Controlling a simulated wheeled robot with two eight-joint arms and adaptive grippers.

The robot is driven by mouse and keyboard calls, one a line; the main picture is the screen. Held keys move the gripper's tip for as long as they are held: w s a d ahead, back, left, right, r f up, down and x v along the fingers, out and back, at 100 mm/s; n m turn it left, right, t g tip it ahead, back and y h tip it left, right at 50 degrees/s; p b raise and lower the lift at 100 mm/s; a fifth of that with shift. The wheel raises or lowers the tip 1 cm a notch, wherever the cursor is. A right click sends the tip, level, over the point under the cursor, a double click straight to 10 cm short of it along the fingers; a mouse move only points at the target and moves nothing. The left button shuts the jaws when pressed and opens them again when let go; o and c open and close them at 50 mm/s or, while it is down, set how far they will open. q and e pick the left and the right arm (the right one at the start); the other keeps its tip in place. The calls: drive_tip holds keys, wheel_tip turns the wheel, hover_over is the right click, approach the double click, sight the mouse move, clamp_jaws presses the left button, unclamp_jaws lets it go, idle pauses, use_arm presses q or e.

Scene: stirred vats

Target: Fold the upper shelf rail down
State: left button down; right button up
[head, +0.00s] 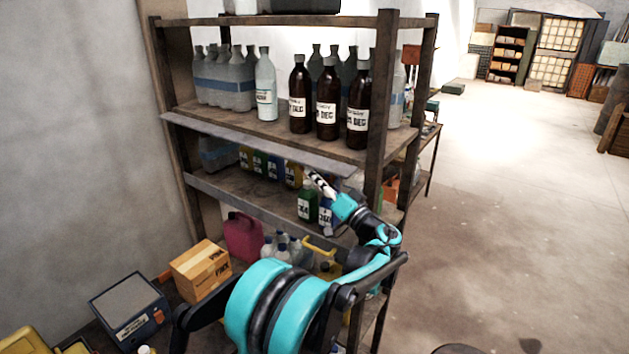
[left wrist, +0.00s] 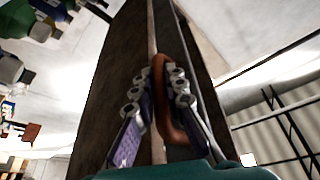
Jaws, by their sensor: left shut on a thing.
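The upper shelf rail (head: 262,145) is a long grey strip along the front edge of the upper shelf. It leans outward from the shelf, and its right end is near my left gripper (head: 316,182). In the left wrist view, the fingers of my left gripper (left wrist: 160,105) are closed around a reddish-brown looped handle (left wrist: 166,115) on a long strip, which I take to be this rail. In the head view the handle is hidden by the gripper. My right gripper is not in view.
The upper shelf (head: 225,122) holds dark brown bottles (head: 327,100) and grey bottles close behind the rail. A lower rail (head: 250,205) runs below. The floor (head: 500,220) to the right is clear.

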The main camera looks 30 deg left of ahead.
use_arm(q)
drive_tip(key=shift+w+f+n, duration=0.1)
drive_tip(key=shift+w+n, duration=0.05)
drive_tip(key=shift+n, duration=0.45)
drive_tip(key=c, duration=1.9)
unclamp_jaws()
drive_tip(key=shift+o, duration=0.2)
drive_tip(key=shift+d, duration=0.1)
drive_tip(key=v, duration=1.1)
drive_tip(key=shift+d+f, duration=0.25)
drive_tip(key=shift+d, duration=0.1)
